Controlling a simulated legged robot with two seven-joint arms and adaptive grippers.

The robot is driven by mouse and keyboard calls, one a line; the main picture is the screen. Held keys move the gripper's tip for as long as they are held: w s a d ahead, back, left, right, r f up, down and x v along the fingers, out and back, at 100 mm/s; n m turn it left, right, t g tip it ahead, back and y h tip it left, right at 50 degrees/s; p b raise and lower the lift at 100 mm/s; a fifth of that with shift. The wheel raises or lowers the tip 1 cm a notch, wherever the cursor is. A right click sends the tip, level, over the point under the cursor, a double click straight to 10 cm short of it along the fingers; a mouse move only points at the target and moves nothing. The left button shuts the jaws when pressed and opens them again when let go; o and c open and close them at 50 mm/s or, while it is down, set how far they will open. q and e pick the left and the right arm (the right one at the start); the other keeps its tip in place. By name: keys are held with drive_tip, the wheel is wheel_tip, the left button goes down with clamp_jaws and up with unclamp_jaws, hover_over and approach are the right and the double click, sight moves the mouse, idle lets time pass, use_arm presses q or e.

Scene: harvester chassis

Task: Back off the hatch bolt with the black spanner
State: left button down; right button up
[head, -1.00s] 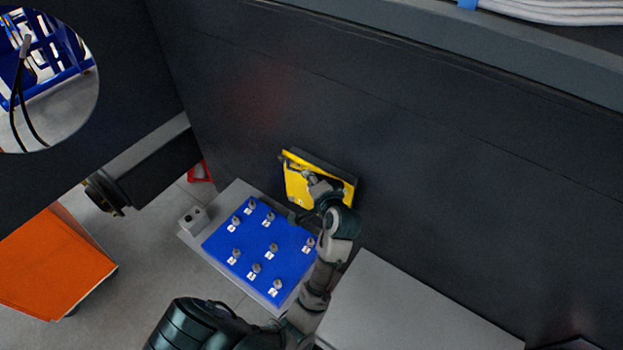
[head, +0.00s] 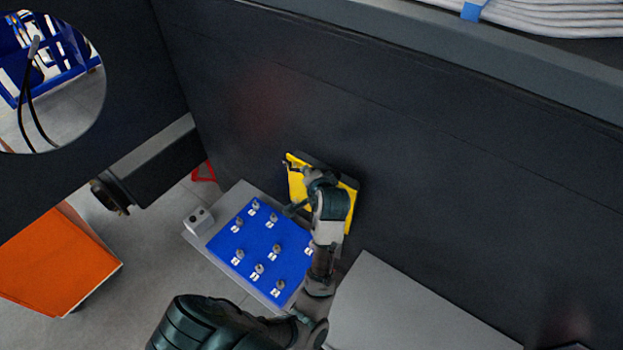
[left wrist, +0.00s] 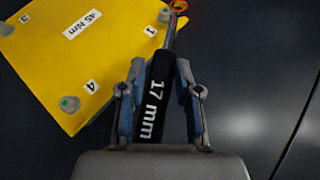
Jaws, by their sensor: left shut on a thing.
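The yellow hatch (head: 296,187) is on the dark chassis wall in the head view, partly hidden by my left arm. In the left wrist view the hatch (left wrist: 60,65) carries a "45 Nm" label and numbered bolts; bolt 1 (left wrist: 164,16) is at its upper right corner and bolt 4 (left wrist: 69,104) lower left. My left gripper (left wrist: 158,68) is shut on the black spanner (left wrist: 154,100), marked "17 mm". The spanner's orange-red ring end is at the top edge, close beside bolt 1 in the picture; I cannot tell whether it touches anything. My right gripper is not in view.
A blue board (head: 255,245) with several labelled tools or pegs lies below left of the hatch. A grey surface (head: 400,310) is at the lower right. An orange box (head: 55,262) stands at the left. The dark wall right of the hatch is clear.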

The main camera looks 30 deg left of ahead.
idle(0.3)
use_arm(q)
drive_tip(key=shift+w+a+r+n+h, duration=0.15)
drive_tip(key=shift+a+r+n+h, duration=0.25)
drive_tip(key=shift+a+r+h, duration=0.75)
drive_tip(key=shift+w+a+r+n+g+h, duration=0.1)
drive_tip(key=shift+a+r+n+g+h, duration=0.15)
drive_tip(key=shift+a+r+h, duration=0.3)
drive_tip(key=shift+a+r+n+g+h, duration=0.15)
drive_tip(key=shift+a+r+g+h, duration=0.15)
drive_tip(key=shift+a+h, duration=0.4)
